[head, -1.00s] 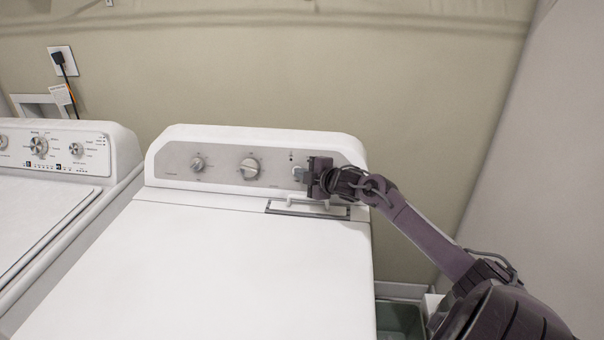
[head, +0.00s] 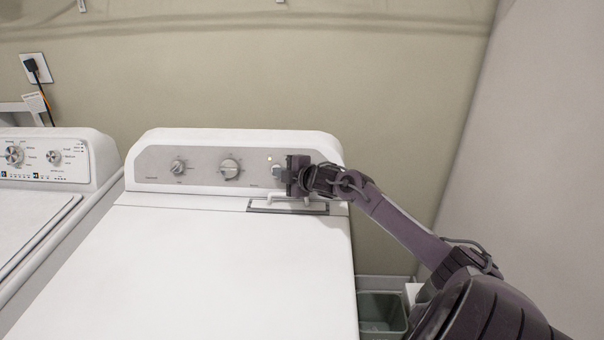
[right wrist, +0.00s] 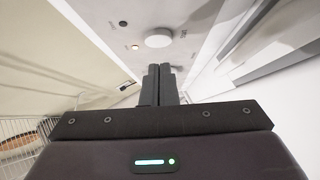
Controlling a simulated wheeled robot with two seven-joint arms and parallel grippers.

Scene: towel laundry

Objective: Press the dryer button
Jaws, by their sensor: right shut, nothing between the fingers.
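The white dryer (head: 200,260) fills the middle of the head view, with a grey control panel (head: 205,164) along its back. The round dryer button (head: 276,168) is at the panel's right end, partly hidden by my right gripper (head: 281,174). In the right wrist view the button (right wrist: 159,38) is a pale disc just beyond the tips of my right gripper (right wrist: 160,68). The fingers are closed together and empty, right at the button; contact cannot be told. A small light (right wrist: 135,47) beside the button glows. My left gripper is not in view.
Two knobs, one at the panel's middle (head: 229,168) and one left of it (head: 178,167), stand clear of the gripper. A bar handle (head: 288,205) lies below the panel. A washer (head: 50,160) stands left and a green bin (head: 380,312) right of the dryer.

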